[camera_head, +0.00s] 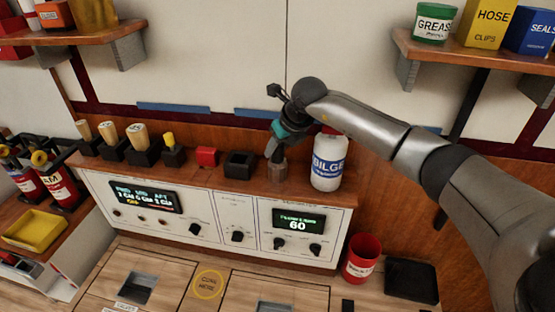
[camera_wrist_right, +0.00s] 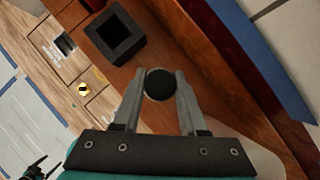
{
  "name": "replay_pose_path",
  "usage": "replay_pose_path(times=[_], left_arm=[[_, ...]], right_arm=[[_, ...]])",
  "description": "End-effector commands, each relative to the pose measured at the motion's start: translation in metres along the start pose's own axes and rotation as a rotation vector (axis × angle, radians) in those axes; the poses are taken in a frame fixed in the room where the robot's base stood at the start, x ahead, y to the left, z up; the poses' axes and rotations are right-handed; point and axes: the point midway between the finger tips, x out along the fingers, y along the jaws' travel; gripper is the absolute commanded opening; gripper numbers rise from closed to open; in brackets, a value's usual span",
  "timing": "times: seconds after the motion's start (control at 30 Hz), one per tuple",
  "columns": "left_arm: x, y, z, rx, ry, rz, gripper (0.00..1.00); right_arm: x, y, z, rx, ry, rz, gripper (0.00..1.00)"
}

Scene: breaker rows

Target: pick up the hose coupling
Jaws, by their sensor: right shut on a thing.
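My right gripper (camera_head: 277,172) reaches down to the wooden ledge above the control panel, between a black square holder and the white bilge bottle. In the right wrist view my right gripper (camera_wrist_right: 160,88) has its two grey fingers closed on a dark round-topped piece (camera_wrist_right: 160,82), which I take to be the hose coupling. The fingers touch it on both sides; its lower part is hidden. I cannot tell whether it still rests on the ledge. A small dark shape at the lower left of the wrist view may be my left gripper (camera_wrist_right: 38,168); its jaws are unclear.
The bilge bottle (camera_head: 328,162) stands close to the right of my right gripper. The empty black square holder (camera_head: 239,164) is to its left, then a red block (camera_head: 207,156). A red cup (camera_head: 361,259) stands on the lower counter. Shelves hang at both upper sides.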

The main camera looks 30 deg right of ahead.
Motion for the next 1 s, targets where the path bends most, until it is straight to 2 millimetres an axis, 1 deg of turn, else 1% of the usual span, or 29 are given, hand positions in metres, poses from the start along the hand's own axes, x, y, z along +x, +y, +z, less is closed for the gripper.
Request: replay_pose_path(times=[0.03, 0.2, 0.23, 0.27, 0.77, 0.87, 1.0], left_arm=[[0.000, 0.000, 0.000, 0.000, 0.000, 0.000, 0.93], [0.000, 0.000, 0.000, 0.000, 0.000, 0.000, 0.93], [0.000, 0.000, 0.000, 0.000, 0.000, 0.000, 0.93], [0.000, 0.000, 0.000, 0.000, 0.000, 0.000, 0.93], [0.000, 0.000, 0.000, 0.000, 0.000, 0.000, 0.93], [-0.001, 0.000, 0.000, 0.000, 0.000, 0.000, 0.93], [-0.003, 0.000, 0.000, 0.000, 0.000, 0.000, 0.93]], right_arm=[[0.000, 0.000, 0.000, 0.000, 0.000, 0.000, 0.24], [0.000, 0.000, 0.000, 0.000, 0.000, 0.000, 0.05], [0.000, 0.000, 0.000, 0.000, 0.000, 0.000, 0.01], [0.000, 0.000, 0.000, 0.000, 0.000, 0.000, 0.00], [-0.002, 0.000, 0.001, 0.000, -0.002, 0.000, 0.00], [-0.006, 0.000, 0.004, 0.000, -0.004, 0.000, 0.00], [-0.019, 0.000, 0.012, 0.000, -0.005, 0.000, 0.00]])
